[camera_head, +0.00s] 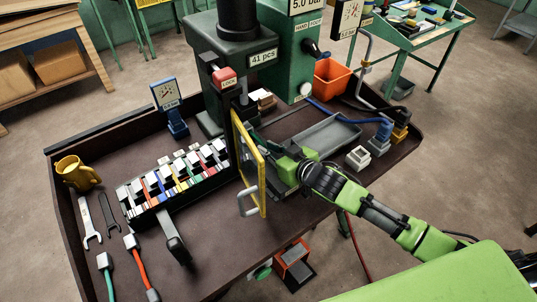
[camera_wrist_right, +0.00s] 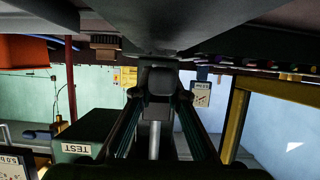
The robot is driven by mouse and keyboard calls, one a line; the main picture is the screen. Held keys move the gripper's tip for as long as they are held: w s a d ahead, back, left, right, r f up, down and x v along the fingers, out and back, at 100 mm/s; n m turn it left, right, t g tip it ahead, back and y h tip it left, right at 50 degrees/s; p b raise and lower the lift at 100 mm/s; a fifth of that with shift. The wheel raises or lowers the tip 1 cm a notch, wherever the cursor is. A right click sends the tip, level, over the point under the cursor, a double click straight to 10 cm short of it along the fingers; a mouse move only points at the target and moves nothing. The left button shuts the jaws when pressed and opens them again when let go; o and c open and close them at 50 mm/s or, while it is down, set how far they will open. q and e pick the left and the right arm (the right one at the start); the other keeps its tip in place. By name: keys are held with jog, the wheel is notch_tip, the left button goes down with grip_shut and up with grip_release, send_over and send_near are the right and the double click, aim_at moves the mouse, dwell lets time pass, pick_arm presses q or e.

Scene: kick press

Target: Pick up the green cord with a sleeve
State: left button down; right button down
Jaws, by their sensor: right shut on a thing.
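The green cord (camera_head: 110,284) lies at the front left of the bench, with a pale grey sleeve (camera_head: 103,261) on its far end. Its near end runs out of the picture's bottom. My right gripper (camera_head: 257,139) is far to the right of it, at the press behind the yellow frame, which partly hides the fingertips. In the wrist view its fingers (camera_wrist_right: 158,95) close in on a dark block (camera_wrist_right: 159,80) beside a pale rod. I cannot tell what the block belongs to. The cord does not show in the wrist view. My left gripper is not in view.
A red cord (camera_head: 138,264) with a sleeve lies right of the green one. Wrenches (camera_head: 88,222) and a yellow mug (camera_head: 77,173) are behind. A rack of coloured parts (camera_head: 172,183) and the upright yellow frame (camera_head: 250,160) stand between gripper and cords.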

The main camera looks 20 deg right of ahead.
jog(key=s+d+b, duration=0.1)
jog(key=s+d, duration=0.1)
jog(key=s, duration=0.3)
jog(key=s+d, duration=0.1)
jog(key=s, duration=0.4)
jog(key=s+d+b, duration=0.1)
jog(key=s+d, duration=0.1)
jog(key=s, duration=0.3)
jog(key=shift+s+d+r+b, duration=0.15)
jog(key=shift+s+d+b, duration=0.1)
jog(key=shift+d+b, duration=0.1)
jog(key=shift+s+d+r, duration=0.15)
jog(key=shift+s+d, duration=0.05)
jog(key=shift+s, duration=0.5)
jog(key=shift+s, duration=0.1)
